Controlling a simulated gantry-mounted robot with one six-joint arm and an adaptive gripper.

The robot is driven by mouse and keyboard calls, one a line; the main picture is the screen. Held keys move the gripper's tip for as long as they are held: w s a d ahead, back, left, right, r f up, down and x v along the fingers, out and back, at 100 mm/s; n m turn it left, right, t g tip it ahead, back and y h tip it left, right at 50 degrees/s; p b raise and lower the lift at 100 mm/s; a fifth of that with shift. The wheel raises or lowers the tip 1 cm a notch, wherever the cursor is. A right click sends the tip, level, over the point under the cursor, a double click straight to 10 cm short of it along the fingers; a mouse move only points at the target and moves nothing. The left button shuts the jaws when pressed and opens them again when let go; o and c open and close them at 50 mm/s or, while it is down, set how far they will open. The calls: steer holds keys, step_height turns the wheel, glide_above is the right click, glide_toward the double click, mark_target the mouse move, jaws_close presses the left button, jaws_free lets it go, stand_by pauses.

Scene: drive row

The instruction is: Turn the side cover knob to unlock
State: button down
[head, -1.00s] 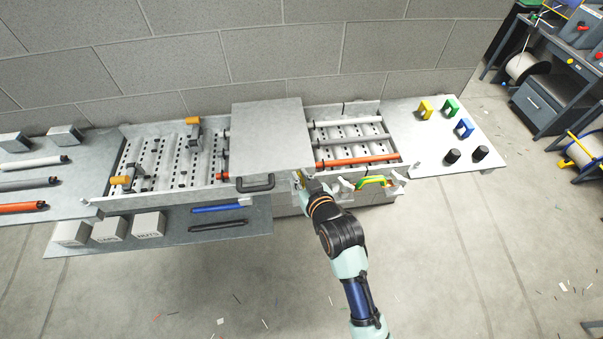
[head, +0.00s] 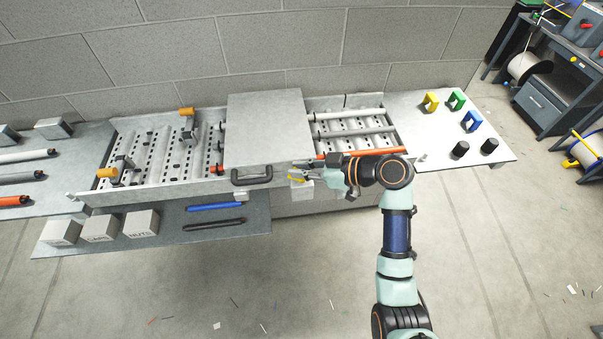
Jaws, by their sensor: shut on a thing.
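The side cover knob (head: 296,179) shows as a small yellow piece on the front side of the conveyor frame, just right of the black handle. My gripper (head: 304,173) reaches it from the right and is shut on it. The fingers hide part of the knob, so its exact angle cannot be told. A pale boxy part (head: 301,190) shows just below the fingers.
A grey cover (head: 265,125) with a black handle (head: 252,176) spans the conveyor. An orange roller (head: 335,154) lies behind my wrist. The floor in front is clear apart from scraps.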

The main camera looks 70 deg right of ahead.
steer(key=shift+f+n+y+b, duration=0.1)
steer(key=shift+n+y+b, duration=0.25)
steer(key=shift+n+y, duration=0.3)
steer(key=c, duration=1.2)
jaws_free()
steer(key=v, duration=1.2)
steer(key=shift+d, duration=0.1)
steer(key=shift+o, duration=0.2)
